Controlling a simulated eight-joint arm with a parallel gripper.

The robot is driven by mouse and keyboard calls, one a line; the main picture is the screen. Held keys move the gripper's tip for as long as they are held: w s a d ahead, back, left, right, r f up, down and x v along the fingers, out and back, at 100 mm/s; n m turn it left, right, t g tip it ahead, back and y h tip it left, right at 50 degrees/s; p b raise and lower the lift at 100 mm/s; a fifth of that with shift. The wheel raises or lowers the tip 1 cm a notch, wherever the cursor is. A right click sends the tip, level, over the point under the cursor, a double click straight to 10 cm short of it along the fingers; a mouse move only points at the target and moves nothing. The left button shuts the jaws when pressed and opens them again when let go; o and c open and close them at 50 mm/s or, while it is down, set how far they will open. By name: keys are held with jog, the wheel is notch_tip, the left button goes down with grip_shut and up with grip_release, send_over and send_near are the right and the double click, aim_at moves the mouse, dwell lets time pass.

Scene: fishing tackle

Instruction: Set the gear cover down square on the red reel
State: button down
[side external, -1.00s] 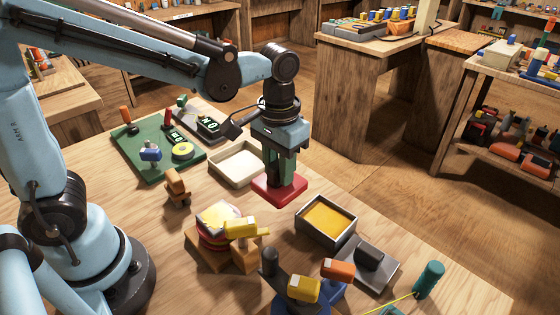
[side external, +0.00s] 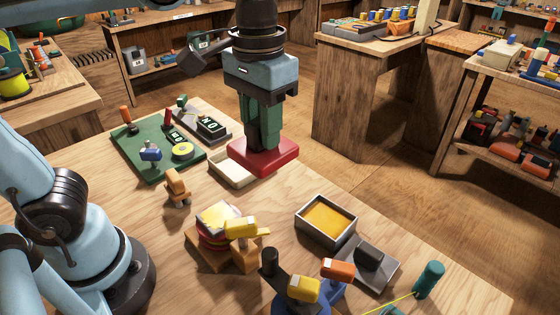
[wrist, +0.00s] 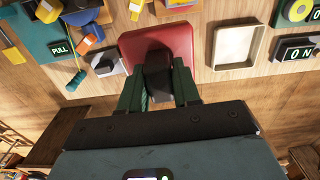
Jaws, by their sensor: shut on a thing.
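My gripper (side external: 262,145) is shut on the gear cover (side external: 263,158), a red square plate with rounded corners. The wrist view shows the cover (wrist: 140,42) level in front of the green fingers, which close on its dark upright knob (wrist: 157,75). The cover is in the air above the table, over the far side near a cream tray. The red reel (side external: 206,240) stands on a wooden base at the table's middle, nearer the camera and left of the cover. It has a pale and yellow top and a yellow-knobbed part beside it. The cover's underside is hidden.
The cream tray (side external: 226,180) is empty where visible. A grey box with yellow filling (side external: 327,219) stands right of the reel. Blue and grey stands with knobs (side external: 303,290) fill the front. A green mat (side external: 136,167) with small items lies at the back left.

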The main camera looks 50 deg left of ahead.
jog(key=s+a, duration=0.5)
jog(key=s, duration=0.2)
notch_tip(320, 180, down, 6)
jog(key=shift+s+r, duration=0.1)
jog(key=shift+r, duration=0.1)
jog(key=shift+f, duration=0.15)
jog(key=shift+f, duration=2.75)
jog(key=shift+f, duration=1.35)
jog(key=c, duration=0.7)
grip_release()
jog(key=shift+c, duration=0.2)
jog(key=shift+r, duration=0.1)
